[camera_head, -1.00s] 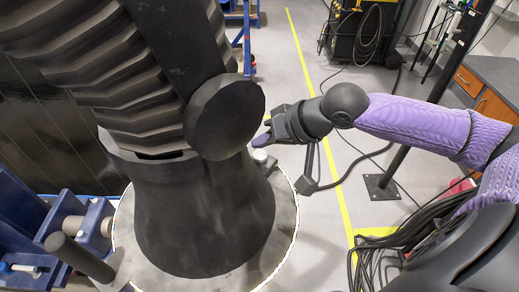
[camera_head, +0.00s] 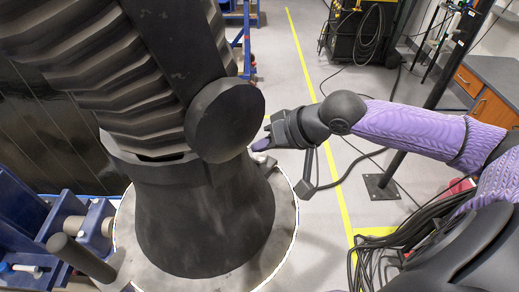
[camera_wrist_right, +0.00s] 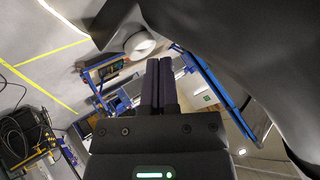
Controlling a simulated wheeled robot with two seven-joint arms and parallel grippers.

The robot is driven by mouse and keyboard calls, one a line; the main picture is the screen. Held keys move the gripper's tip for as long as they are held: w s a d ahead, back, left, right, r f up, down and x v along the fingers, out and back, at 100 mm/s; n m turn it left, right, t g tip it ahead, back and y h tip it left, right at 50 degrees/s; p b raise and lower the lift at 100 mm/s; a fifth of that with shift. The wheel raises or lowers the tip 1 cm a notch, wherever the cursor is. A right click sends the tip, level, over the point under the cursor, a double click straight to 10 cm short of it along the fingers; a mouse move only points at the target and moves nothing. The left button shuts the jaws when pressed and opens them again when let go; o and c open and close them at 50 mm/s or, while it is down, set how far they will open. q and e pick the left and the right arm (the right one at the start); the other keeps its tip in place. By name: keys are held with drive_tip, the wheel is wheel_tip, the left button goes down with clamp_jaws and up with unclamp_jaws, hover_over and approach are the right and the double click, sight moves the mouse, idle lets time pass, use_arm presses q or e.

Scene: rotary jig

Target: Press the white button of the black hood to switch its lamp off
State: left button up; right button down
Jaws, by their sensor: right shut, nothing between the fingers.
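The black hood (camera_head: 205,215) stands in the head view as a wide dark cone with a ribbed upper part and a round disc. It also fills the upper right of the right wrist view (camera_wrist_right: 230,50). The white button (camera_wrist_right: 140,43) shows in the wrist view as a round pale cap on a dark mount beside the hood, just beyond and left of my fingertips. In the head view it is hidden at my fingers. My right gripper (camera_head: 262,144) is shut and empty, close against the hood's right side; its fingers (camera_wrist_right: 158,66) also show together in the wrist view. Contact cannot be told. My left gripper is not in view.
The hood stands on a round grey plate (camera_head: 283,240) with a bright white rim. Blue framework (camera_head: 60,235) with a dark cylinder is at the lower left. A black stand (camera_head: 381,187) and loose cables are at the right. Open floor lies behind my right gripper.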

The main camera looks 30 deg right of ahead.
sight(264, 156)
drive_tip(key=shift+f, duration=0.45)
idle(0.5)
drive_tip(key=shift+r, duration=0.1)
drive_tip(key=r+p, duration=0.1)
drive_tip(key=p, duration=0.1)
drive_tip(key=shift+r+p, duration=0.4)
drive_tip(key=shift+f, duration=0.1)
wheel_tip(264, 156, up, 6)
drive_tip(key=p, duration=0.7)
